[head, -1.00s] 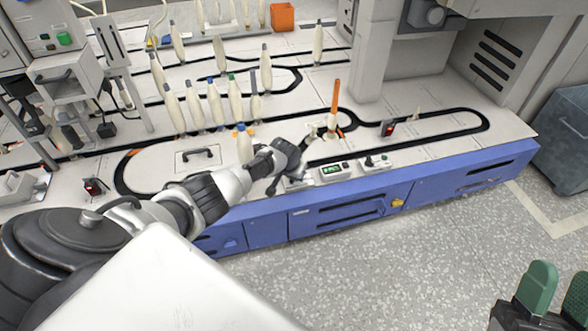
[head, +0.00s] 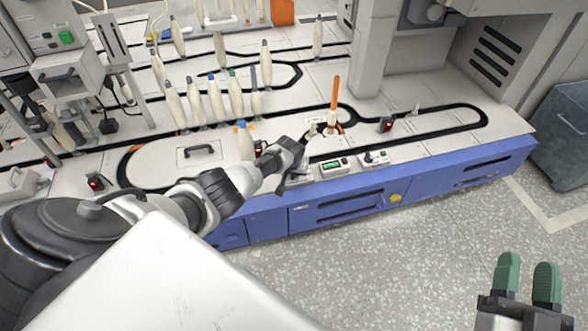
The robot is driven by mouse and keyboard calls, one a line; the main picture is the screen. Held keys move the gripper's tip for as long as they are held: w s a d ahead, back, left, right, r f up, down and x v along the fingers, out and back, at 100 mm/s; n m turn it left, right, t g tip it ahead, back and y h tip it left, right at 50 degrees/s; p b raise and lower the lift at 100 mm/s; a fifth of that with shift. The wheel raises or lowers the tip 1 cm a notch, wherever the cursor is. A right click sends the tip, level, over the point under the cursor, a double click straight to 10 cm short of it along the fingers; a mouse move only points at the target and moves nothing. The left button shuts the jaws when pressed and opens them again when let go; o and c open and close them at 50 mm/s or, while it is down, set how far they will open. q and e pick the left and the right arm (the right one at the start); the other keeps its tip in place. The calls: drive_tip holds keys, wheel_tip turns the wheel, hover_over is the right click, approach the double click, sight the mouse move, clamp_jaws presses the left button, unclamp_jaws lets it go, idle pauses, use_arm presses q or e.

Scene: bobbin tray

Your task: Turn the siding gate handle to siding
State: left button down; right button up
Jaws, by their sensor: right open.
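A small pale lever-like piece (head: 312,128) stands at the track junction beside an orange-topped bobbin (head: 334,108); it may be the siding gate handle, but it is too small to be sure. My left gripper (head: 288,160) is at the front edge of the bench, just left of and nearer than this piece. Its dark fingers are seen from behind, so their opening and any contact are hidden. My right gripper (head: 526,283) has green fingertips, is open and empty, and hangs over the floor at the lower right, well away from the bench.
A small green display (head: 334,167) and a switch box (head: 376,159) sit along the front edge. A grey bin (head: 567,130) stands at the right.

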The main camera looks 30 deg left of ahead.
use_arm(q)
drive_tip(key=c, duration=1.1)
unclamp_jaws()
